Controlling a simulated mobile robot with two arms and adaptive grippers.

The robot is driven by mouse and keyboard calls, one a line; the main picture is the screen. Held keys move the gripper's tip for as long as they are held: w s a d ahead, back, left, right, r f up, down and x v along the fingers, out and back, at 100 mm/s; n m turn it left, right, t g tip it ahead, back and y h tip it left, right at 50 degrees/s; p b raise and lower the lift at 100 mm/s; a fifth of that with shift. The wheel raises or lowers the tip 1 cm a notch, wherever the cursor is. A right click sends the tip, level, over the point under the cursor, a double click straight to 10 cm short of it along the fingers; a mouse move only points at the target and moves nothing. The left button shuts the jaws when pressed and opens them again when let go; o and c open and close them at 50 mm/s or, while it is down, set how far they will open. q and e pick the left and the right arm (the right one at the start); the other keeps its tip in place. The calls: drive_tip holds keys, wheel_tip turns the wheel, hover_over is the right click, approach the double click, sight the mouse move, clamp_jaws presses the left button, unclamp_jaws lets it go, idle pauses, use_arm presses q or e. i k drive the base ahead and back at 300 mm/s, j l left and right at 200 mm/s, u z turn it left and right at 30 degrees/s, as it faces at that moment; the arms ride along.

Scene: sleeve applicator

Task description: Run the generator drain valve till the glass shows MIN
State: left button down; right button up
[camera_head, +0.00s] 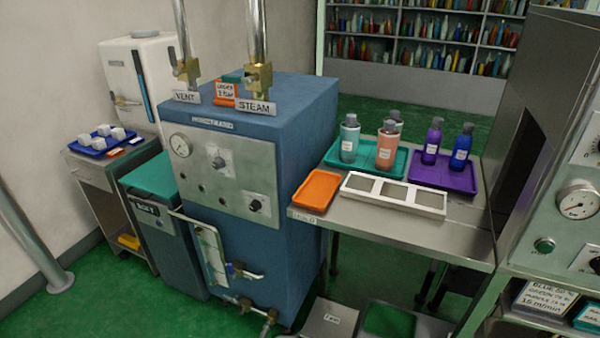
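The blue steam generator (300,140) stands in the middle, with a steel front panel (222,170) carrying a gauge and knobs. A sight glass on a pale plate (211,256) is mounted low on its front. Its level and any MIN mark are too small to read. Beside the glass's lower end is a small valve with a blue part and a metal lever (245,272). Below it, a brass valve and pipe (248,305) run along the generator's foot; whether it is open I cannot tell. Neither of my grippers is in view.
A steel table (440,230) to the right holds bottles on green and purple trays, an orange tray (316,190) and a white divided frame (394,194). Green floor is clear in front left.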

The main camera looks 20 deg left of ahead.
sight(241, 309)
drive_tip(key=i+j+u, duration=0.4)
drive_tip(key=j, duration=0.15)
drive_tip(key=i+j+u, duration=0.4)
drive_tip(key=k+j, duration=0.1)
